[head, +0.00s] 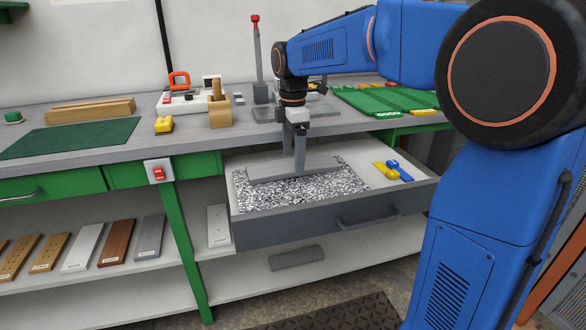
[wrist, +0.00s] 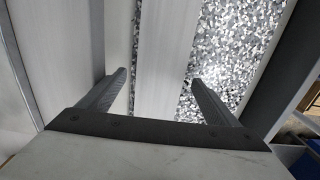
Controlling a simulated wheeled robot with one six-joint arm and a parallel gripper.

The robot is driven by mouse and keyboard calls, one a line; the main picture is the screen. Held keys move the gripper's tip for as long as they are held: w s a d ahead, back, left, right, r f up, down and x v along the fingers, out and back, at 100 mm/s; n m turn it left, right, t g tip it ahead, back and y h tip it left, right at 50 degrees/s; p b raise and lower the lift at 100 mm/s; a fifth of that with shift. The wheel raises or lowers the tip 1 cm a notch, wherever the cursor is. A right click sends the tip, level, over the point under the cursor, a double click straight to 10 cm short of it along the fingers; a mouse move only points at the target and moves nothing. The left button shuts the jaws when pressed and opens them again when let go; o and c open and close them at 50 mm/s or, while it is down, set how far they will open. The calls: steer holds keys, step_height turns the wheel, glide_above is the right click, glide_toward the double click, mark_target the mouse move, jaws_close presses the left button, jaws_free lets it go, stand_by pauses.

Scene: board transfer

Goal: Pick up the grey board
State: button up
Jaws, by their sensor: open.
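A long grey board (head: 268,174) lies in the open drawer, on a black-and-white speckled liner (head: 300,193). My gripper (head: 294,164) points straight down over the middle of this board. In the wrist view my gripper (wrist: 158,80) is open and its two fingers stand apart. The board (wrist: 165,50) runs lengthwise between them, with one finger on each side. The right finger is over the speckled liner (wrist: 232,50). I cannot tell how far down beside the board the fingertips reach, and nothing is gripped.
The drawer (head: 330,217) has raised walls around the board. Yellow and blue pieces (head: 393,170) lie at its right. Another grey board (head: 297,257) lies on the shelf below, and several boards (head: 116,243) lean at the left. The bench (head: 200,143) stands close behind my gripper.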

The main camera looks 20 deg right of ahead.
mark_target(293, 165)
steer(key=shift+f, duration=0.8)
steer(key=c, duration=1.3)
steer(key=shift+r, duration=0.15)
step_height(293, 165, up, 10)
steer(key=shift+f, duration=0.1)
